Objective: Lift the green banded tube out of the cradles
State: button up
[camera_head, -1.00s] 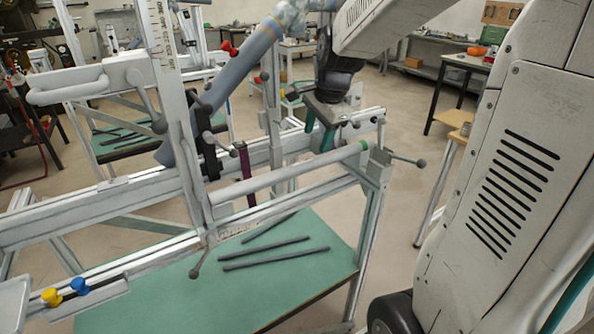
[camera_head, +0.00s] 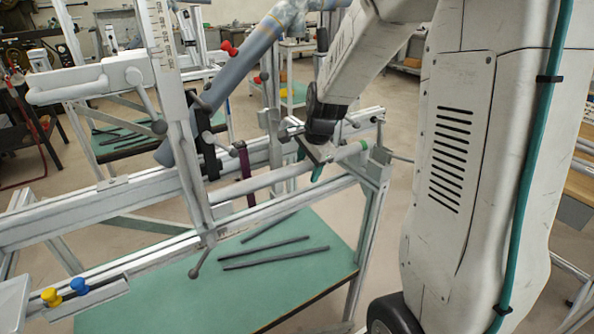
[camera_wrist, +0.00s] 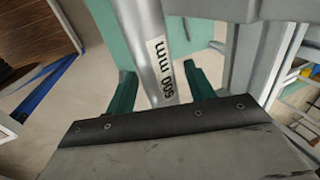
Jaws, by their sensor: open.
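The tube (camera_head: 262,182) is a long pale grey bar lying along the near side of the frame, with a green band at its right end (camera_head: 364,146). My gripper (camera_head: 311,163) is at the right part of the tube, its teal fingers on either side of it. In the wrist view the tube (camera_wrist: 145,30) runs between the two open fingers (camera_wrist: 158,72), with a printed "mm" label facing me. Visible gaps separate the fingers from the tube in that view. My gripper hides part of the tube in the head view; the cradle contact is not clear.
A purple strap (camera_head: 244,175) stands behind the tube, left of my gripper. A white upright post (camera_head: 170,90) rises at the left. Dark rods (camera_head: 275,258) lie on the green lower shelf (camera_head: 190,295). Clamp handles stick out around the frame.

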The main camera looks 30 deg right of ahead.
jog(key=shift+c, duration=0.3)
jog(key=c, duration=0.9)
jog(key=shift+c, duration=0.2)
jog(key=shift+r, duration=0.2)
jog(key=shift+r, duration=1)
jog(key=s, duration=0.3)
jog(key=shift+s, duration=0.25)
